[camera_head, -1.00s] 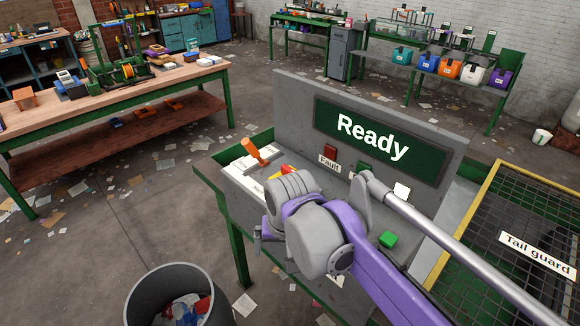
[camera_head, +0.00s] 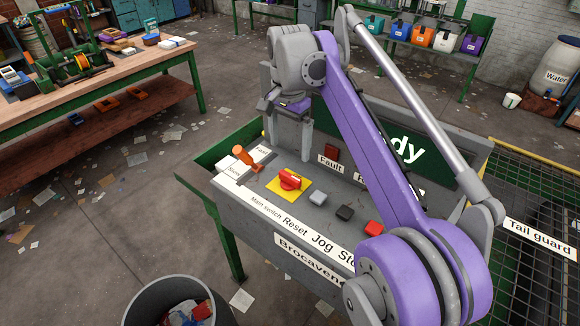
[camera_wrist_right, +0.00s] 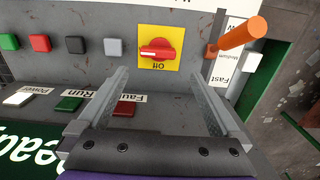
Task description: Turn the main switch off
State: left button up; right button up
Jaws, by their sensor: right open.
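The main switch (camera_head: 290,181) is a red rotary knob on a yellow square plate on the grey control panel (camera_head: 262,196). In the right wrist view the knob (camera_wrist_right: 160,50) lies nearly sideways across the plate, with a small upside-down label beside it, hard to read. My right gripper (camera_head: 288,138) is above the panel, behind the knob in the head view, its fingers pointing down. In the wrist view its two fingers (camera_wrist_right: 158,76) are wide apart with nothing between them, and the knob shows beyond the gap, apart from them. My left gripper is not in view.
An orange lever (camera_head: 248,155) stands beside the switch, by speed labels. Grey, black and red buttons (camera_head: 373,228) line the panel's front. A red Fault lamp (camera_head: 331,152) is near the gripper. My right arm covers part of the green display (camera_head: 440,165).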

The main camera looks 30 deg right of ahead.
aim_at(290, 175)
jog(key=f, duration=0.9)
jog(key=shift+s+f+b, duration=0.3)
jog(key=shift+f+b, duration=0.05)
jog(key=shift+b, duration=0.05)
jog(key=c, duration=1.2)
